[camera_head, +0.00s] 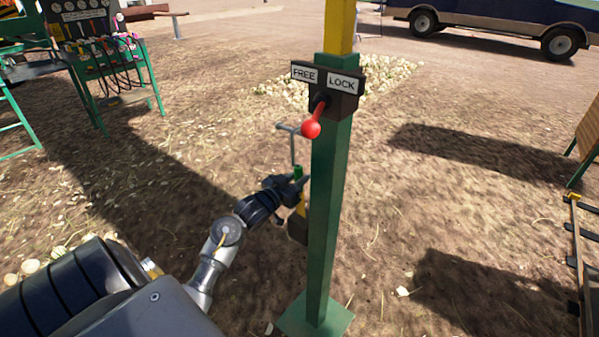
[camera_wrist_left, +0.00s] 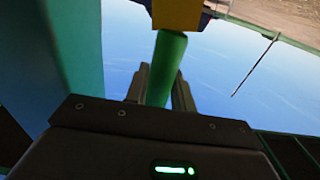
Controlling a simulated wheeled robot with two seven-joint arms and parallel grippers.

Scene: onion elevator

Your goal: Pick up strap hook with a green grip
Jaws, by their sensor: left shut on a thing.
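The strap hook shows in the head view as a thin grey metal rod (camera_head: 292,150) with a bent top, standing roughly upright just left of the green post. Its green grip (camera_head: 298,172) is partly hidden by my left gripper (camera_head: 290,186). In the left wrist view the green grip (camera_wrist_left: 165,68) lies between the fingers of my left gripper (camera_wrist_left: 158,88), which is shut on it. A yellow block (camera_wrist_left: 177,12) meets the end of the grip; I cannot tell whether they are joined. My right gripper is not in view.
The green post (camera_head: 326,200) stands close to the right of my left gripper, with a red-knobbed lever (camera_head: 311,128) at a FREE/LOCK plate. A green-legged rack (camera_head: 105,70) is at the upper left. Rails (camera_head: 577,250) lie at the right. Open dirt surrounds the post.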

